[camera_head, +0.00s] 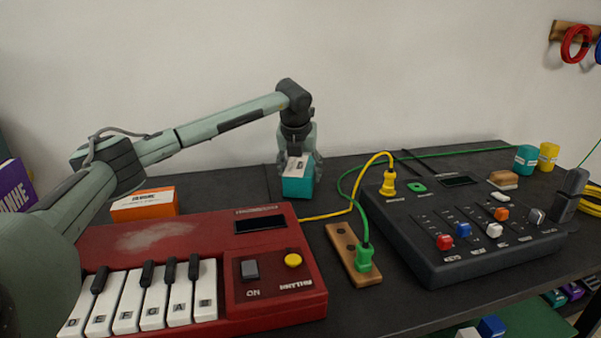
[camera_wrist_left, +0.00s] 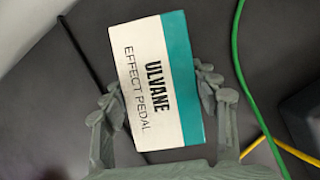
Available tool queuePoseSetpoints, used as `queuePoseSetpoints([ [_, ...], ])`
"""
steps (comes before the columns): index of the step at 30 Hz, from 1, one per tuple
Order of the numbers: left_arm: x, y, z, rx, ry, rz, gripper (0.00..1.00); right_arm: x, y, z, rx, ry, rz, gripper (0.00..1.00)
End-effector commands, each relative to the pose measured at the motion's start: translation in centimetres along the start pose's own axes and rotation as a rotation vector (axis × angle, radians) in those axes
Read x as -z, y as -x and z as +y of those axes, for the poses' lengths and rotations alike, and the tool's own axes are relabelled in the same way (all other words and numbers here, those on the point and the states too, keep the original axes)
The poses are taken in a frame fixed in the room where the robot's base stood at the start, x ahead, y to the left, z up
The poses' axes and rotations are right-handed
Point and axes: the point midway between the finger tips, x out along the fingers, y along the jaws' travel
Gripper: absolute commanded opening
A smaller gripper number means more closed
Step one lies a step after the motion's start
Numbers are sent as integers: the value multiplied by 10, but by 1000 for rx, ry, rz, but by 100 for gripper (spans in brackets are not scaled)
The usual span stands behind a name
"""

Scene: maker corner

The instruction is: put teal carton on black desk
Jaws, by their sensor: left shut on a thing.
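The teal carton (camera_head: 297,187) has a white label face. It is at the back of the black desk (camera_head: 235,182), behind the red keyboard. My left gripper (camera_head: 297,160) comes down over it from above and is shut on it. In the left wrist view, the carton (camera_wrist_left: 152,80) reads "ULVANE EFFECT PEDAL", with my left gripper's fingers (camera_wrist_left: 160,95) on either side. I cannot tell whether its underside touches the desk. My right gripper is not in view.
The red keyboard (camera_head: 190,255) fills the front left, with an orange carton (camera_head: 144,204) behind it. Teal (camera_head: 525,159) and yellow (camera_head: 548,156) cups stand at back right.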

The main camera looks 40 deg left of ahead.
Motion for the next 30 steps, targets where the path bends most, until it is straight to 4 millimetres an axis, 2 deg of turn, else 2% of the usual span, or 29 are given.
queuePoseSetpoints([
  [7, 1, -2, 0, 1, 0, -1, 16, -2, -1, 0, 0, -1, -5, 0],
  [8, 1, -3, 0, 0, 0, 0, 61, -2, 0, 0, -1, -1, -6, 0],
  [13, 1, -2, 0, 0, 0, 0, 80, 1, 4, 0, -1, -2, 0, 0],
  [23, 0, 0, 0, 1, 0, 0, 80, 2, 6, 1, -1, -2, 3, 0],
  [26, -1, 7, 0, 2, 0, -1, 80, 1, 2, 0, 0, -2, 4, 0],
  [30, -1, 33, -1, 3, 0, -3, 80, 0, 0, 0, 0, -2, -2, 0],
])
